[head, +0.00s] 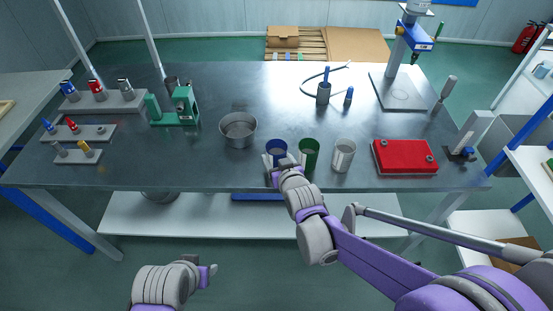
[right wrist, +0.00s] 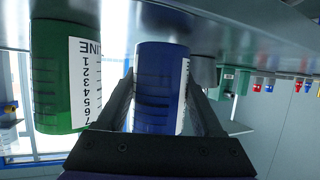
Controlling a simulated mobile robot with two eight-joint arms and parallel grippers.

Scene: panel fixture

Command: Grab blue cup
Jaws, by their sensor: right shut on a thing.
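The blue cup (head: 276,146) stands upright at the table's front edge, left of a green cup (head: 309,152). My right gripper (head: 271,163) reaches it from the front and is shut on it. In the right wrist view, which is upside down, the blue cup (right wrist: 160,85) sits between the two dark fingers, with a white label on its side. The green cup (right wrist: 62,75) stands close beside it there. I cannot tell whether the blue cup is clear of the table. My left gripper (head: 208,275) is low at the bottom left, away from the table; its jaw opening is unclear.
A clear cup (head: 344,153) and a red box (head: 404,157) are right of the green cup. A metal bowl (head: 238,130) stands left of the blue cup. Farther left are a green clamp device (head: 175,110) and tool racks (head: 105,102). The middle of the metal table (head: 290,115) is mostly free.

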